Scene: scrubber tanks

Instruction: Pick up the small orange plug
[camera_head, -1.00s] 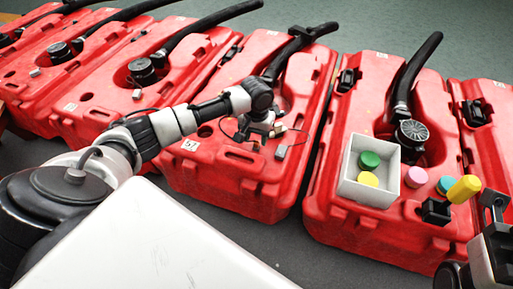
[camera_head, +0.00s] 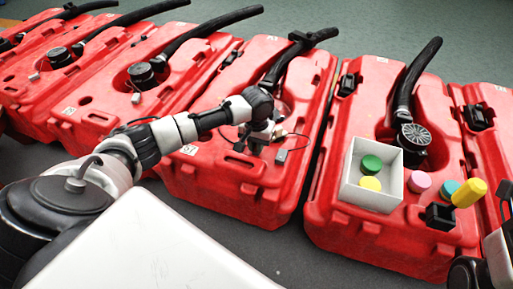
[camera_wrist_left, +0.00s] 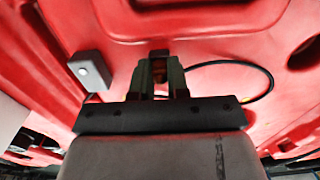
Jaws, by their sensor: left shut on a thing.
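My left gripper (camera_head: 262,141) is low over the top of the middle red tank. In the left wrist view its two fingers (camera_wrist_left: 158,80) point down at the tank and are shut on a small orange-brown piece, the orange plug (camera_wrist_left: 158,69). The fingers and dark palm hide most of the plug, and I cannot tell whether it still touches the tank. My right gripper (camera_head: 505,193) is cut off at the right edge of the head view, so its jaws cannot be judged.
A small grey box (camera_head: 281,155) sits right of the left gripper; a thin black cable (camera_wrist_left: 262,72) loops nearby. The right tank bears a white open box (camera_head: 350,185) with green and yellow discs, pink and teal pieces, a yellow cylinder (camera_head: 469,192) and a black block (camera_head: 440,216).

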